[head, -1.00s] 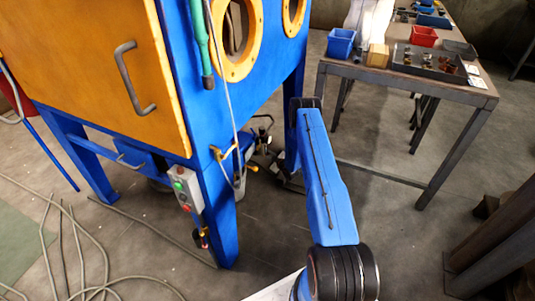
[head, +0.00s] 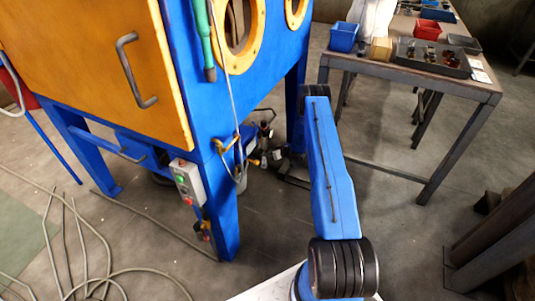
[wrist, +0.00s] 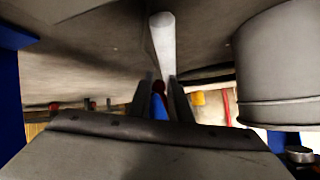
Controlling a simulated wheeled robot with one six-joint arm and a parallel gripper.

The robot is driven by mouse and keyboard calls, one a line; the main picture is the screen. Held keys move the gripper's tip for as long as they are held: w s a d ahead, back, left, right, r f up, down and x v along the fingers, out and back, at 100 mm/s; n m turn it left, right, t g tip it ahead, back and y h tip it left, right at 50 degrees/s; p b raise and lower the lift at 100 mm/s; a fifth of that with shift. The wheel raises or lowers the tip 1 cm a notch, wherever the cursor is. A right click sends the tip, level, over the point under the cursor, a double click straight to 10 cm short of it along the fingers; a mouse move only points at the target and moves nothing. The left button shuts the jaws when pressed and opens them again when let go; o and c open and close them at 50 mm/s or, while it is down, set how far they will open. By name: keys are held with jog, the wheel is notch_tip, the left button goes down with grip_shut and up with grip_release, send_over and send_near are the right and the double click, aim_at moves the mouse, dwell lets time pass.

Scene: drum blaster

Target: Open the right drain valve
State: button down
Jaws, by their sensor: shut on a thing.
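My gripper (wrist: 163,92) is seen in the wrist view, under the cabinet. Its two dark fingers are close together on a small red and blue piece (wrist: 158,102), which looks like the drain valve's handle. The fingers hide most of it. A pale round pipe (wrist: 162,40) runs just above the fingertips. In the head view the blue blaster cabinet (head: 225,120) stands at the left. My arm reaches along its right side, and my gripper and the valve are hidden there.
A large grey cylinder (wrist: 283,65) is close on the right in the wrist view. A workbench (head: 420,80) with bins stands at the back right in the head view. Hoses (head: 85,245) lie on the floor at left. Floor between cabinet and bench is mostly clear.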

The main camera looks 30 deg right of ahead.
jog(key=shift+s+a+m+g+y, duration=0.15)
jog(key=shift+a+m+g+y, duration=0.15)
jog(key=shift+m+y, duration=0.25)
dwell(0.4)
jog(key=c, duration=1.7)
grip_release()
jog(key=shift+s, duration=0.1)
jog(key=v, duration=1.7)
jog(key=shift+d+r, duration=0.1)
jog(key=shift+r, duration=0.05)
